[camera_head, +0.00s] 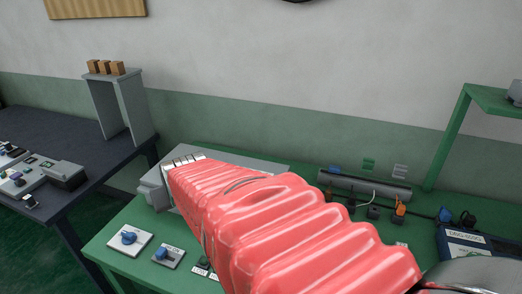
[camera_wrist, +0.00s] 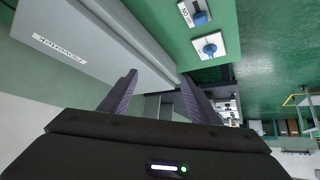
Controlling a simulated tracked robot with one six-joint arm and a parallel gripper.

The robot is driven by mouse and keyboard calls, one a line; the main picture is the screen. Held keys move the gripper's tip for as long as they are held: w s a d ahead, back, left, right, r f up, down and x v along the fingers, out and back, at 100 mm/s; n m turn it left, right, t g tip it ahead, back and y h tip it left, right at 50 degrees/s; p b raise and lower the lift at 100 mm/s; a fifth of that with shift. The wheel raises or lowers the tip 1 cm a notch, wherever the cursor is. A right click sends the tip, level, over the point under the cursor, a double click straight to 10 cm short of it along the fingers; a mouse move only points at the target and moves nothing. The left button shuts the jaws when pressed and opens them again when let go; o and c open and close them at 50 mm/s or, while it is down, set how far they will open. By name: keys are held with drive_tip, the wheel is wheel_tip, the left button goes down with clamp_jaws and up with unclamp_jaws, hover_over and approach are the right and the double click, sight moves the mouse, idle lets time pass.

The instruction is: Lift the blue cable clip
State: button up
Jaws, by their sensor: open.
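A small blue piece (camera_head: 335,171) at the back of the green table, by a dark grey rail, may be the blue cable clip; it is too small to be sure. Another blue piece (camera_head: 444,214) sits farther right beside a dark one. My gripper (camera_wrist: 158,76) is open in the wrist view, with nothing between its two dark fingers. They point toward a grey box (camera_wrist: 85,40). In the head view my red-sleeved arm hides the gripper and the middle of the table. I see no cable clip for certain in the wrist view.
Two plates with blue knobs (camera_head: 128,237) (camera_head: 162,253) lie at the table's front left. A grey rail (camera_head: 365,188), orange clip (camera_head: 400,210) and blue-black device (camera_head: 470,243) stand to the right. A green shelf post (camera_head: 447,138) rises behind. A dark table (camera_head: 75,140) stands left.

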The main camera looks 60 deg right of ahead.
drive_tip(key=s+d+f+m+h, duration=0.1)
drive_tip(key=s+d, duration=0.1)
drive_tip(key=d, duration=0.7)
drive_tip(key=s+d+f+m+h, duration=0.2)
drive_tip(key=d, duration=0.6)
drive_tip(key=s+d+f+m+h, duration=0.2)
drive_tip(key=d, duration=0.7)
drive_tip(key=shift+d+f+g, duration=0.1)
drive_tip(key=shift+d+g, duration=0.2)
drive_tip(key=shift+g, duration=0.1)
drive_tip(key=s+d+f+m+g+h, duration=0.2)
drive_tip(key=s+d+f+m+h, duration=0.15)
drive_tip(key=s+d, duration=0.7)
drive_tip(key=m+g, duration=0.1)
drive_tip(key=m, duration=0.1)
approach(335, 169)
drive_tip(key=a, duration=0.2)
drive_tip(key=a+h, duration=0.1)
drive_tip(key=shift+s+a+r+n, duration=0.2)
drive_tip(key=shift+r+n, duration=0.05)
drive_tip(key=shift+r, duration=0.15)
drive_tip(key=shift+x, duration=6.9)
drive_tip(key=shift+s+f, duration=0.15)
drive_tip(key=shift+c, duration=0.7)
